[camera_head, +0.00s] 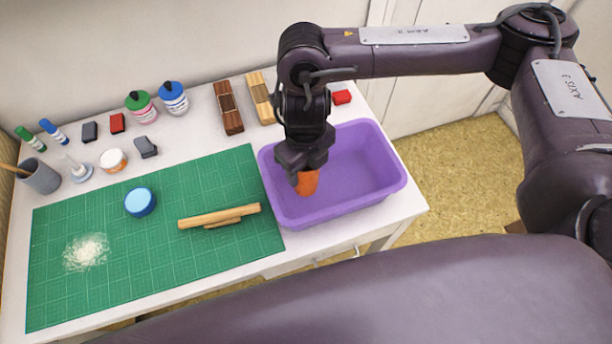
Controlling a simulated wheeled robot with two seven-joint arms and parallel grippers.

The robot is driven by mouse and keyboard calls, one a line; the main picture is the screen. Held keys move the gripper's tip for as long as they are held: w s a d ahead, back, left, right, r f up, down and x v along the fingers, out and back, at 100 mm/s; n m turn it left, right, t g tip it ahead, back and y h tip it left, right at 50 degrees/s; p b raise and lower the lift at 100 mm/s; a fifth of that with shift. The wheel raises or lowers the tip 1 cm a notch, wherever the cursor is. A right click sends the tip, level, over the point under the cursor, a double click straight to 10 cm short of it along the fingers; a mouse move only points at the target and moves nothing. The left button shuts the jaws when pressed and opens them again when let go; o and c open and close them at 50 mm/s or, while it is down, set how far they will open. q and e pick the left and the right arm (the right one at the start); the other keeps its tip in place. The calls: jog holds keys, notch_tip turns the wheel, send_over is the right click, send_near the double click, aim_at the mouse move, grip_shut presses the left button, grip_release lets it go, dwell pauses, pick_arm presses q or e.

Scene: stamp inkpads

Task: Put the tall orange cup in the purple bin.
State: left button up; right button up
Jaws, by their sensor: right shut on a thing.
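The orange cup (307,182) is in my right gripper (304,172), which is shut on it and hides its upper part. The gripper points down over the left part of the purple bin (375,192). I cannot tell whether the cup touches the bin's floor or hangs above it. The bin stands at the right end of the white table, and the rest of its inside looks empty. My left gripper is not in view.
A green cutting mat (160,245) holds a blue round pad (140,202), a wooden piece (219,216) and white powder (87,252). Bottles, wooden blocks (228,107) and small items line the back.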

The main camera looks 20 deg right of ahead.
jog(key=shift+f, duration=0.75)
jog(key=shift+f+b, duration=0.4)
jog(key=shift+f, duration=1.2)
jog(key=shift+f, duration=0.1)
jog(key=o, duration=0.9)
jog(key=shift+o, duration=0.2)
